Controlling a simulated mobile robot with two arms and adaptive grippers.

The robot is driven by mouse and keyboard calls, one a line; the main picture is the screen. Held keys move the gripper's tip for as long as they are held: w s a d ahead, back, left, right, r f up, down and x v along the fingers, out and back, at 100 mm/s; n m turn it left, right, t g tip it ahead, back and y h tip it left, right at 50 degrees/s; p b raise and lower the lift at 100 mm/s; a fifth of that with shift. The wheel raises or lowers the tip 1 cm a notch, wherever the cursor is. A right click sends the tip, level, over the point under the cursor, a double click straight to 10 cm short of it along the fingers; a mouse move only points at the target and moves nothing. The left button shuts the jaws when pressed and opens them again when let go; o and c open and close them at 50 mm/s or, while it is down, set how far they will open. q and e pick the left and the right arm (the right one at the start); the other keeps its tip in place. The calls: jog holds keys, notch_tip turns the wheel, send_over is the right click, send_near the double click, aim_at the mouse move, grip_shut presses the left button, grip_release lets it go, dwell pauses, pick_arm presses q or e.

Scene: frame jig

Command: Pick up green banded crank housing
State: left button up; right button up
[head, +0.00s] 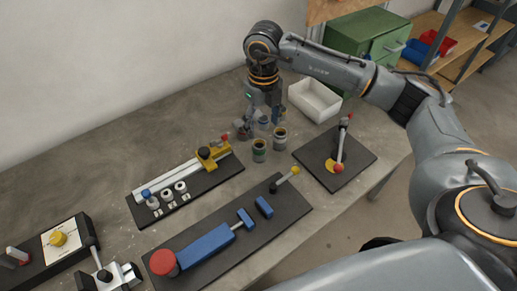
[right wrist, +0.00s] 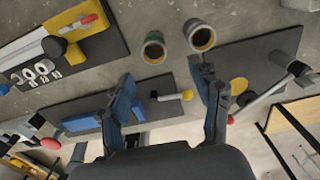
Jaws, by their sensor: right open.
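Small dark cylindrical housings stand upright on the table beyond the long black jig plate. The nearer one (head: 260,150) has a greenish look, and I take it for the green banded crank housing; it also shows in the right wrist view (right wrist: 153,48). Another housing (head: 280,138), with a yellowish rim, stands just right of it and shows in the right wrist view (right wrist: 200,36). My right gripper (head: 258,124) points down, open and empty, just behind the greenish housing. My left gripper is out of view.
A plate with a yellow clamp (head: 207,154) lies left of the housings. A crank lever plate (head: 358,160) lies right. A blue-block fixture plate (head: 292,213) lies in front. A white bin (head: 315,98) stands behind right. The table's back left is bare.

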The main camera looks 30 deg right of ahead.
aim_at(259, 144)
notch_tip(259, 144, down, 5)
jog(key=shift+r+p, duration=0.2)
jog(key=shift+p, duration=0.1)
jog(key=shift+w+a+f+p, duration=0.15)
jog(key=shift+f+p, duration=0.15)
jog(key=shift+f, duration=0.6)
jog(key=shift+s+a+f+p, duration=0.15)
jog(key=shift+f+p, duration=0.1)
jog(key=shift+f, duration=0.6)
jog(key=shift+w+a+f+p, duration=0.15)
jog(key=shift+f+p, duration=0.15)
jog(key=shift+f, duration=0.6)
jog(key=c, duration=1.3)
